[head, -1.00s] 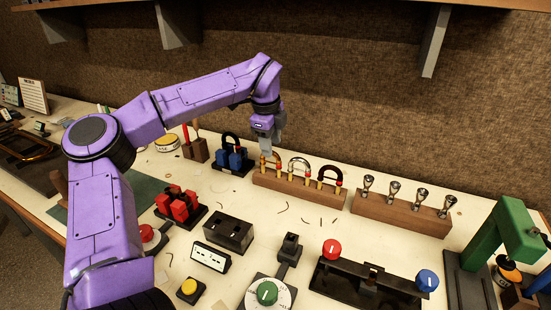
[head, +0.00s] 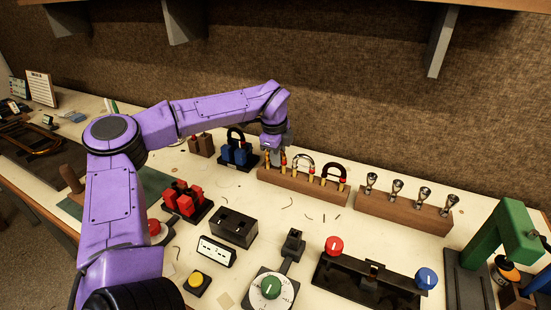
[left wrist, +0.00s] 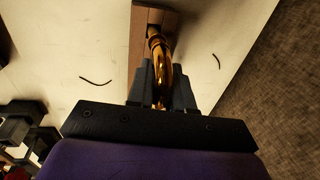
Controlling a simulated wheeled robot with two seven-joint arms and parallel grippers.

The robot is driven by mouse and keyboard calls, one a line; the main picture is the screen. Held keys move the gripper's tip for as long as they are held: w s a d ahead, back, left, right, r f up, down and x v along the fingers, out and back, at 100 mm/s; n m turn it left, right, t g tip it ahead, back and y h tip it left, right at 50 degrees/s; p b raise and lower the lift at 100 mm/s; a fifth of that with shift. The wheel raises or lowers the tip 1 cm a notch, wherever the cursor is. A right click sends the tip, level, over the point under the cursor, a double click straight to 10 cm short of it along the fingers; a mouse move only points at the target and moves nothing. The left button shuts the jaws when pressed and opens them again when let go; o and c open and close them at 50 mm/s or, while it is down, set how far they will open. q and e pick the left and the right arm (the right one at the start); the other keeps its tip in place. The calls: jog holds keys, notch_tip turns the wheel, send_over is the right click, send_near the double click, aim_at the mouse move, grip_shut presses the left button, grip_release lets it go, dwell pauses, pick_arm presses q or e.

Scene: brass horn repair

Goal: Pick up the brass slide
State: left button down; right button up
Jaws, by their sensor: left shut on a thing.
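The brass slide (left wrist: 160,55) is a golden U-shaped tube in the left wrist view. My left gripper (left wrist: 162,98) has its dark fingers on either side of the tube's bend and is shut on it. In the head view my left gripper (head: 275,157) points down at the left end of a wooden rack (head: 300,186), and its fingers mostly hide the brass slide. The slide's legs still appear to be at the rack; I cannot tell how deep they sit. My right gripper is not in view.
Blue blocks with a black loop (head: 237,152) stand close on the left. A wooden block with several mouthpieces (head: 403,212) stands on the right. The wall is close behind.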

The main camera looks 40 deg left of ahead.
pick_arm(q)
jog(key=shift+r, duration=0.1)
jog(key=shift+r+p, duration=0.35)
jog(key=shift+r, duration=0.05)
notch_tip(320, 180, up, 3)
jog(key=shift+r+p, duration=0.1)
jog(key=shift+p, duration=0.95)
jog(key=s+d+r+b, duration=0.1)
jog(key=s+d+r, duration=0.7)
jog(key=d, duration=0.3)
jog(key=shift+s+d+r+b, duration=0.15)
jog(key=shift+s+r+b, duration=0.05)
jog(key=shift+r+b, duration=0.25)
jog(key=shift+r+p, duration=1.55)
jog(key=shift+r, duration=0.95)
